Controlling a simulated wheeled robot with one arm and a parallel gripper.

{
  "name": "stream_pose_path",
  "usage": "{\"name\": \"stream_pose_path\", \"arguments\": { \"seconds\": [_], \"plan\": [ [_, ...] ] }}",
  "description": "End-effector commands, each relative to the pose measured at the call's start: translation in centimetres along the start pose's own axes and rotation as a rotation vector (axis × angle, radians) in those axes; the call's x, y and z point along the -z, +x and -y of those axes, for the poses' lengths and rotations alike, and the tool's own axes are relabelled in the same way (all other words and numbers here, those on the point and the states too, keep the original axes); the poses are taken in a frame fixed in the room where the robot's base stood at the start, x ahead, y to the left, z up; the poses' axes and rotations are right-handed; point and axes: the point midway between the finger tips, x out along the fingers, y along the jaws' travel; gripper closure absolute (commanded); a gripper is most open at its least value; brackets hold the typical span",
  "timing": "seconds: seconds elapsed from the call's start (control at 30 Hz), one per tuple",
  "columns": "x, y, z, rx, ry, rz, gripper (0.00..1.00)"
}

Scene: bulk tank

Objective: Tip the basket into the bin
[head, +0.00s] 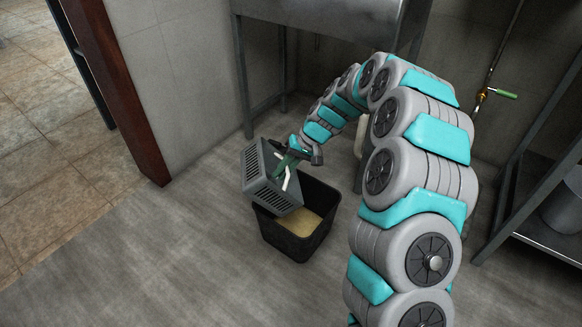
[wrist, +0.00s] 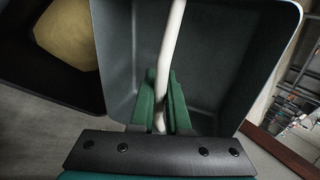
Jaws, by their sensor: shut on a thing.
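The grey slotted basket (head: 262,183) hangs tilted over the left part of the black bin (head: 287,243). Its white handle (head: 286,180) is between the green fingers of my gripper (head: 290,160). In the wrist view, my gripper (wrist: 160,105) is shut on the white handle (wrist: 175,40), and the basket's inner walls (wrist: 220,65) look bare where they show. A pale yellowish mass (head: 300,222) lies in the bin; it also shows in the wrist view (wrist: 68,35) at upper left. My gripper and the basket hide part of the bin's rim.
A steel sink or counter on legs (head: 320,12) stands behind the bin against the wall. A metal rack (head: 535,225) is at the right. A dark red door post (head: 118,90) stands at the left. The grey floor (head: 150,270) left and in front of the bin is clear.

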Motion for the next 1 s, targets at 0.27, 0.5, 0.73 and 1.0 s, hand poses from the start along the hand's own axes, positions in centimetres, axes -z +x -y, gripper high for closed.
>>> {"name": "stream_pose_path", "arguments": {
  "seconds": [0.27,0.5,0.73,1.0],
  "plan": [
    [-0.2,0.1,0.8,-0.17,-0.002,0.004,1.0],
    [-0.1,0.7,1.1,-0.325,-0.003,0.003,1.0],
    [0.0,1.3,1.4,-0.459,-0.005,-0.001,1.0],
    [0.0,1.9,1.2,-0.616,-0.004,0.0,1.0]
  ]
}}
